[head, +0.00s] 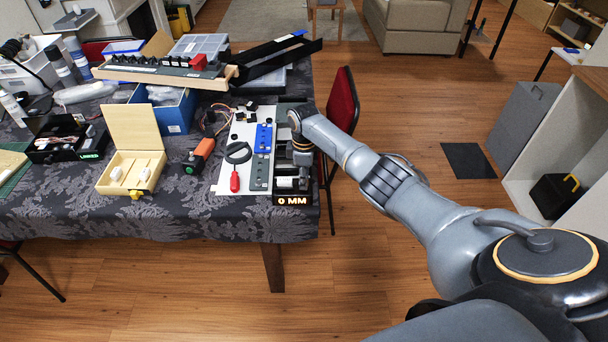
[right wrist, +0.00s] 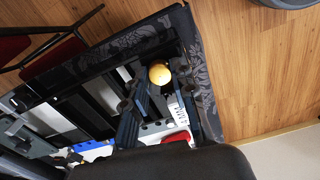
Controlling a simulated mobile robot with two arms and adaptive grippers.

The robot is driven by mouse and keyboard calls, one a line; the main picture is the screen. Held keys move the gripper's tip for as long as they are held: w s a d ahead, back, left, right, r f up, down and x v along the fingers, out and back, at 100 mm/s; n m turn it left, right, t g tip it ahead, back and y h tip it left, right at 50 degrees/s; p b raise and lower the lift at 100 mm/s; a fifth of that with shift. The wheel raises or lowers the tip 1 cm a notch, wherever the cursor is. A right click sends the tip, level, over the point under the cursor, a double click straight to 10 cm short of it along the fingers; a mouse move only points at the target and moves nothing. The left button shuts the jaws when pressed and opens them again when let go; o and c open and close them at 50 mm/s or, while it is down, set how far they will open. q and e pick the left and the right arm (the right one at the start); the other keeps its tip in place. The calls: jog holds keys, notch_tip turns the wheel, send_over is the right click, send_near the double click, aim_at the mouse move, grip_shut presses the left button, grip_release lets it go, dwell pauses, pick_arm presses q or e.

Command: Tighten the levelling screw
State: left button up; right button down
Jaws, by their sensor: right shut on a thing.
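The levelling device is a black frame with a lit "0 MM" display (head: 292,200) at the table's right front corner. My left gripper is not in view.
An open wooden box (head: 131,175) stands farther left. A red chair (head: 342,110) is close at the table's right edge.

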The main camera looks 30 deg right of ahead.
jog(key=m+p, duration=0.1)
jog(key=m, duration=0.3)
jog(key=shift+r+m+p, duration=0.1)
jog(key=shift+m+p, duration=0.2)
jog(key=shift+p, duration=0.05)
jog(key=shift+m+p, duration=0.5)
jog(key=shift+m, duration=1.3)
jog(key=c, duration=1.1)
grip_release()
jog(key=shift+r, duration=3.85)
